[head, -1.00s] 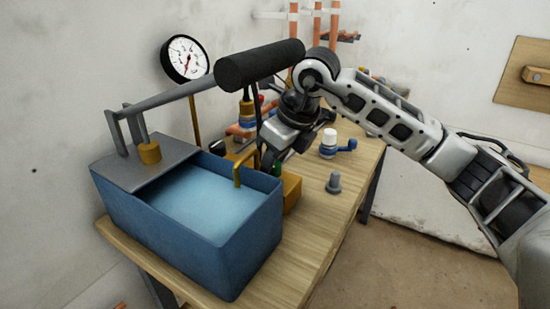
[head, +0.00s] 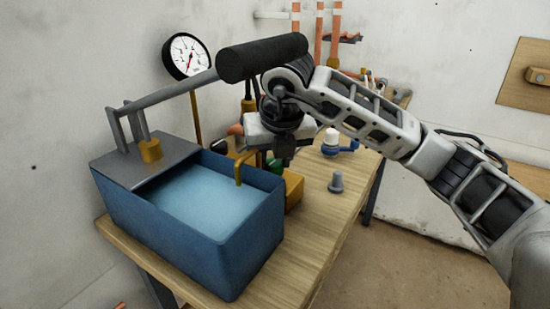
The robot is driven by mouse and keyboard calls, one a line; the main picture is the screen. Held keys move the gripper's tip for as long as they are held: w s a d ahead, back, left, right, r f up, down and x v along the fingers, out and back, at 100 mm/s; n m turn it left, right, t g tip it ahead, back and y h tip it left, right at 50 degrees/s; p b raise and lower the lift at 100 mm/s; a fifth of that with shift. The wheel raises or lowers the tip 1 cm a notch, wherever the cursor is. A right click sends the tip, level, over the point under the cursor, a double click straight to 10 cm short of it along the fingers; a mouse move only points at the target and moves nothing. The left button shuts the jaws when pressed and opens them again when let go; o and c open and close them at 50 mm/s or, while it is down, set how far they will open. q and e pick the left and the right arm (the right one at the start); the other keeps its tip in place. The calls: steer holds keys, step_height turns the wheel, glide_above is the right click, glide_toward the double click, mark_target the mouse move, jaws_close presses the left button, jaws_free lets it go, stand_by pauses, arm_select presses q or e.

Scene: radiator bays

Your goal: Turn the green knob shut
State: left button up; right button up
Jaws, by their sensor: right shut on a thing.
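The green knob (head: 275,165) shows only as a small patch of green, on the yellow block (head: 294,189) at the right side of the blue water tank (head: 226,254). My right gripper (head: 281,159) reaches down over it from above. Its fingers are shut on the green knob, and they and the wrist hide most of it. How far the knob is turned cannot be seen. My left gripper is not in view.
A grey pump lever with a black grip (head: 262,58) slants above the tank, close to my right wrist. A white dial gauge (head: 187,56) stands behind. A grey plug (head: 336,183) and a white-capped blue valve (head: 331,142) stand on the wooden bench (head: 310,235). The bench front is clear.

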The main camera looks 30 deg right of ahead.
stand_by(0.5)
steer(key=o, duration=1)
steer(key=shift+c, duration=0.2)
